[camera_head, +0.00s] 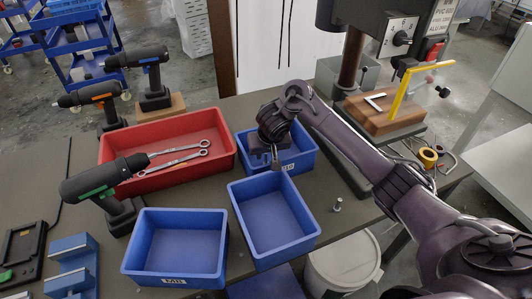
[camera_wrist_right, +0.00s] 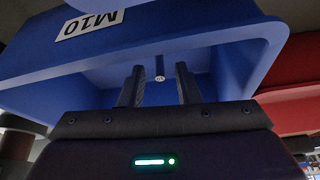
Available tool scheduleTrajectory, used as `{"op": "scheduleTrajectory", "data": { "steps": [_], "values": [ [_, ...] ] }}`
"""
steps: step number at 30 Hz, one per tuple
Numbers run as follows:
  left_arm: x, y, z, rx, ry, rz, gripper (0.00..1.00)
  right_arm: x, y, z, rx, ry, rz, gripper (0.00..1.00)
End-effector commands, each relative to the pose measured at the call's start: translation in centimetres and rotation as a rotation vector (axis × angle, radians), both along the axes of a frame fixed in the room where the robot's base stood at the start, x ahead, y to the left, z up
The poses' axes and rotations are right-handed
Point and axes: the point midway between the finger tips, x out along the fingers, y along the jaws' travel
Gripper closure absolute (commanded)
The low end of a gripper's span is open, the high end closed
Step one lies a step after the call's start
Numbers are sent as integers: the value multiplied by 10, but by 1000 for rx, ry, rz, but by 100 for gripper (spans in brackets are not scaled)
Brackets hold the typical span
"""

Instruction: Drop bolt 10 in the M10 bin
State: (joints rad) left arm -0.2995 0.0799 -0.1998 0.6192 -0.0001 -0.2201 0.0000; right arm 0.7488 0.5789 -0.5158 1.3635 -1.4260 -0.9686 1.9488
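The M10 bin (camera_head: 308,161) is a blue bin at the back, right of the red bin; its white M10 label (camera_wrist_right: 90,23) shows in the wrist view. My right gripper (camera_head: 275,158) is over this bin, pointing down. In the wrist view its two fingers (camera_wrist_right: 158,88) are apart. A small grey bolt (camera_wrist_right: 160,68) shows between them with a gap on both sides, against the blue bin; I cannot tell whether it is falling or resting. Another bolt (camera_head: 337,205) stands upright on the table. My left gripper is not in view.
A red bin (camera_head: 118,150) holds two wrenches. Two more blue bins, one labelled M8 (camera_head: 174,281) and one in the middle (camera_head: 273,262), stand in front. Several drills stand at left. A drill press (camera_head: 352,55) stands at back right.

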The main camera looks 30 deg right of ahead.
Motion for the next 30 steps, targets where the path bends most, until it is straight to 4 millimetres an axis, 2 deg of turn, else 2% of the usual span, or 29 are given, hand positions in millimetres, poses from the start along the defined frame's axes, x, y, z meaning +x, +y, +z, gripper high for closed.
{"op": "scheduleTrajectory", "data": {
  "steps": [1,6,15,21,30],
  "values": [
    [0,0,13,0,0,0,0,-3,0,17,-1,-3,1,70],
    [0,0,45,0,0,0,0,-14,2,47,-4,-2,0,70],
    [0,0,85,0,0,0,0,-31,6,84,-3,-1,0,70],
    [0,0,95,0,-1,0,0,-37,7,94,-1,-1,0,70],
    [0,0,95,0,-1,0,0,-38,8,94,0,-1,-1,70]
  ]
}}
